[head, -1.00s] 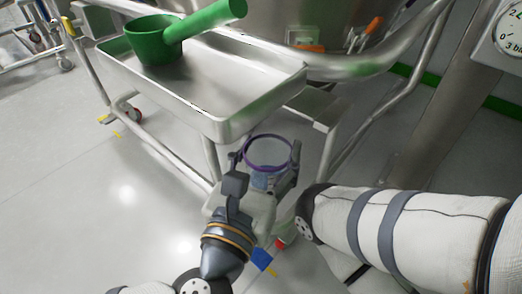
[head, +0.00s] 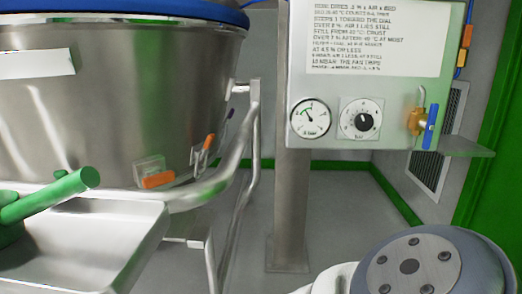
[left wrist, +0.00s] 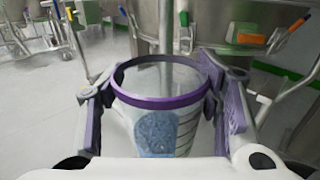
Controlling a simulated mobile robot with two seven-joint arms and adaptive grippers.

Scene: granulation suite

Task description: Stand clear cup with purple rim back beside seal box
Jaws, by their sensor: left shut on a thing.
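The clear cup with the purple rim (left wrist: 160,125) is in the left wrist view, mouth up and roughly upright. Blue printing and dark level marks show on its wall. My left gripper (left wrist: 165,100) is shut on it, with one finger on each side. The head view shows neither the cup nor a gripper. I cannot make out a thing that is surely the seal box. My right gripper is out of view.
A steel tray (head: 105,240) with a green scoop (head: 50,195) is at the left. A steel vessel (head: 100,100) stands behind it, with a clear holder and orange item (head: 156,177). A panel with a gauge (head: 311,118) and dial (head: 360,118) stands on a post (head: 291,210).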

